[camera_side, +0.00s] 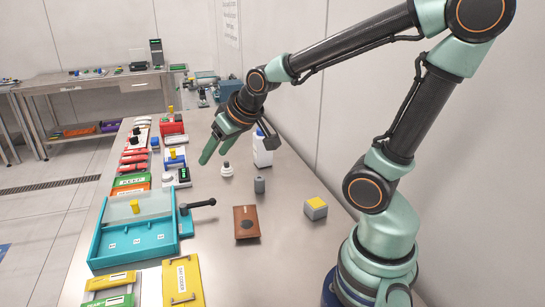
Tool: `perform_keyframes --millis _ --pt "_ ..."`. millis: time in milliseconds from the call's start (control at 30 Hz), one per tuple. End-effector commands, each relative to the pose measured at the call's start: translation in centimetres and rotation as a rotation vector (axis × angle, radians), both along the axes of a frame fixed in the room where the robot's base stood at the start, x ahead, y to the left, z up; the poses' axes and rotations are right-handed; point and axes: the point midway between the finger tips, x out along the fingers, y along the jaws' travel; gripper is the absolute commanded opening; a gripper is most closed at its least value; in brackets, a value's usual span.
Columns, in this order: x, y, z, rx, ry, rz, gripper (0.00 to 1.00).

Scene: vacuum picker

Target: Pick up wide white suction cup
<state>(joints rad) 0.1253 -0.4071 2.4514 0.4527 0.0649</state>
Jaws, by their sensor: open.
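A small white stepped piece (227,169), which looks like the white suction cup, stands upright on the metal table, near its middle. My gripper (212,148) hangs above and slightly left of it, with its green fingers pointing down and left. The fingers are apart from the cup and nothing shows between them. From this side the gap between the fingers is hard to see.
A grey cylinder (259,185), a brown plate (247,223) and a yellow-topped grey block (316,208) stand to the right. A teal tray (100,246) with a black-handled lever (198,205) lies front left. Several coloured parts line the left edge.

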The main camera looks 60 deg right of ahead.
Motion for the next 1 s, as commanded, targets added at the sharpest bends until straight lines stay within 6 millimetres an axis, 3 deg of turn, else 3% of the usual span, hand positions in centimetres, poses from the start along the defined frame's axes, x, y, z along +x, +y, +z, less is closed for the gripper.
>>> perform_keyframes --millis 200,400,700,1000 --pt "4.8 -5.5 -4.0 0.014 -0.122 -0.156 0.6" --pt "7.1 -10.7 -7.9 0.018 -0.249 -0.287 0.6" --pt "6.8 -17.6 -13.8 0.008 -0.436 -0.46 0.6" --pt "5.6 -20.1 -16.0 -0.003 -0.53 -0.526 0.6"
